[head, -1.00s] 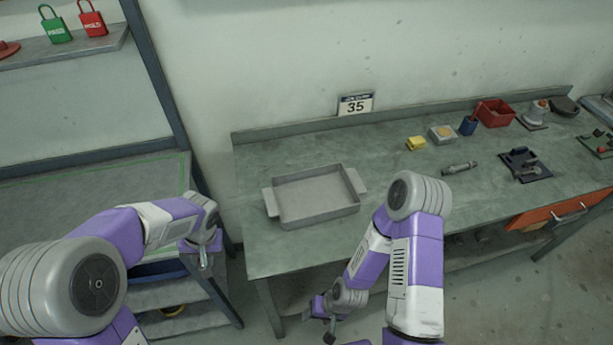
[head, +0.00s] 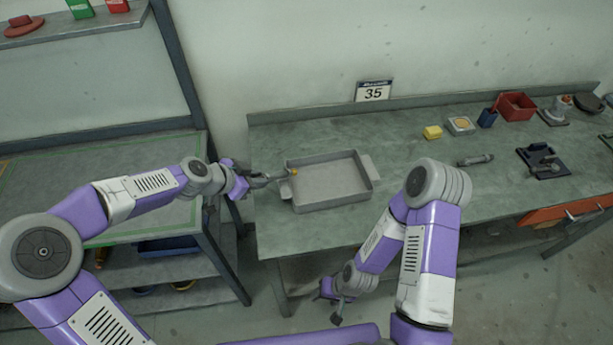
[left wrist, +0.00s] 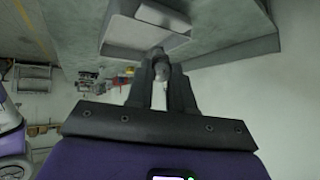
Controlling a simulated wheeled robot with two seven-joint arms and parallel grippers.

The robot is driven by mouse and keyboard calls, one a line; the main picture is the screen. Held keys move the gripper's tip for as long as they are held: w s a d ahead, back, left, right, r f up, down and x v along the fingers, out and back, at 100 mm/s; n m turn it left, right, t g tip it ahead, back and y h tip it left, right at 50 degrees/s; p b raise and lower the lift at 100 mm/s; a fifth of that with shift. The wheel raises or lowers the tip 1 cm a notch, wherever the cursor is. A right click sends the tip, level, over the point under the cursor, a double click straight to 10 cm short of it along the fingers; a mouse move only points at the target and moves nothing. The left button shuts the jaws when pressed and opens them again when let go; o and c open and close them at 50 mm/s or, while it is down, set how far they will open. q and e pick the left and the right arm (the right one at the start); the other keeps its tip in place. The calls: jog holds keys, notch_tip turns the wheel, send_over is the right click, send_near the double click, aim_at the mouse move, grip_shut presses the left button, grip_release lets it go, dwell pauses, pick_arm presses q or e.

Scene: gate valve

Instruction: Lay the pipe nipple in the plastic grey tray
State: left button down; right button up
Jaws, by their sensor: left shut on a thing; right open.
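The plastic grey tray (head: 335,182) stands on the left part of the bench, and I see no object lying in it. My left gripper (head: 284,174) is at the tray's left wall and handle, apparently above them. In the left wrist view the nipple (left wrist: 158,57) is a short greyish cylinder between the fingers, mostly hidden, with the tray (left wrist: 145,38) beyond. My right gripper (head: 336,312) is open and empty, low in front of the bench.
On the bench (head: 410,150) to the right lie a yellow block (head: 433,132), a grey cylindrical fitting (head: 475,160), a blue cup (head: 487,118), a red bin (head: 517,106) and a dark stand (head: 542,161). A shelf unit (head: 180,150) stands left.

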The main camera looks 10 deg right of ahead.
aim_at(283, 194)
pick_arm(q)
jog(key=shift+w+d+f+m+g+h+b, duration=0.65)
jog(key=shift+d+f+h+b, duration=0.8)
jog(key=shift+d, duration=0.85)
jog(key=shift+w+d+f+m+g+h+b, duration=0.4)
jog(key=shift+d+f+m+g+h+b, duration=0.45)
jog(key=shift+d+f+b, duration=1)
jog(key=shift+w+d+f+m+g+h+b, duration=0.7)
jog(key=shift+d+f+h+b, duration=0.8)
jog(key=shift+d, duration=1.2)
jog(key=shift+s+r, duration=0.2)
jog(key=shift+r, duration=0.1)
jog(key=c, duration=0.9)
grip_release()
jog(key=shift+a, duration=0.1)
jog(key=v, duration=0.7)
jog(key=shift+s+a+r, duration=0.1)
jog(key=shift+a+r, duration=0.05)
jog(key=shift+r, duration=0.1)
